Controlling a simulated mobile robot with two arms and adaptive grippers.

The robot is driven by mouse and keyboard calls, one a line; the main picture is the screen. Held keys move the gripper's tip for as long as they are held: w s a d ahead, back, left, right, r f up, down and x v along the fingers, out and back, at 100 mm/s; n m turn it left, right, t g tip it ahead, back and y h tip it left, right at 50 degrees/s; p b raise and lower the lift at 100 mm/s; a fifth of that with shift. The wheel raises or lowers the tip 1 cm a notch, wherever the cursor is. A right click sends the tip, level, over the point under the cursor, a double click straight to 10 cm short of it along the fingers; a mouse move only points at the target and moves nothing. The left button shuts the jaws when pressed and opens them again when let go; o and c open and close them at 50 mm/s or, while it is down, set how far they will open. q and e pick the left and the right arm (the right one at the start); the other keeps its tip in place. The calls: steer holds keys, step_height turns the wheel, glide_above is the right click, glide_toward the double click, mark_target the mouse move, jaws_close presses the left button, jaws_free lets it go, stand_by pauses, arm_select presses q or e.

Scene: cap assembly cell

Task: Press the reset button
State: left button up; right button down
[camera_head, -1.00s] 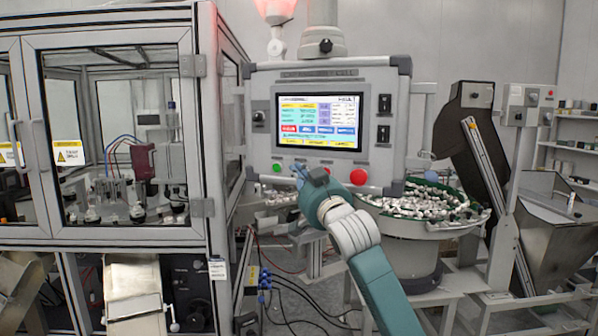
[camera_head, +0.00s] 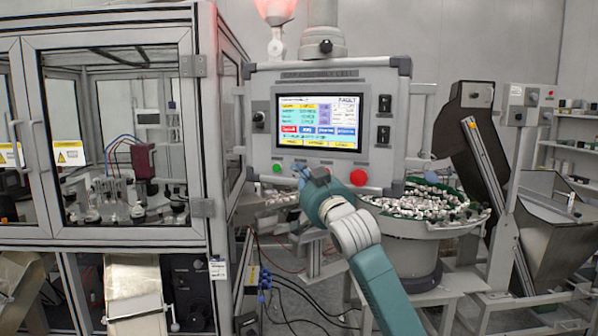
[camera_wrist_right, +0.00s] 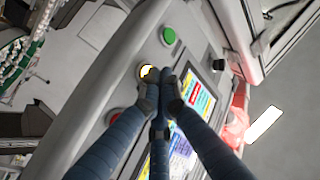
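The control panel (camera_head: 383,86) has a lit screen (camera_head: 318,122) with a row of buttons below it. A green button (camera_head: 277,168) is at the left and a larger red button (camera_head: 358,177) is at the right. The wrist view shows the green button (camera_wrist_right: 168,36), the red button (camera_wrist_right: 115,116), and a pale yellow, lit button (camera_wrist_right: 145,70) between them, partly hidden by my fingertips. My right gripper (camera_wrist_right: 161,86) has its fingers drawn together, empty, at this middle button; whether they touch is unclear. In the head view my right gripper (camera_head: 306,174) covers this spot. My left gripper is out of view.
A glazed machine cabinet (camera_head: 206,120) stands to the left of the panel. A bowl feeder (camera_head: 425,228) with many small parts is behind at the lower right. A hopper (camera_head: 553,225) stands farther right. Cables (camera_head: 285,300) hang below the panel.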

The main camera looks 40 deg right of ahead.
steer(key=shift+a, duration=0.1)
stand_by(0.3)
steer(key=shift+s+a, duration=0.25)
steer(key=s+a, duration=0.3)
steer(key=a, duration=0.2)
stand_by(0.5)
steer(key=shift+s, duration=0.1)
stand_by(0.6)
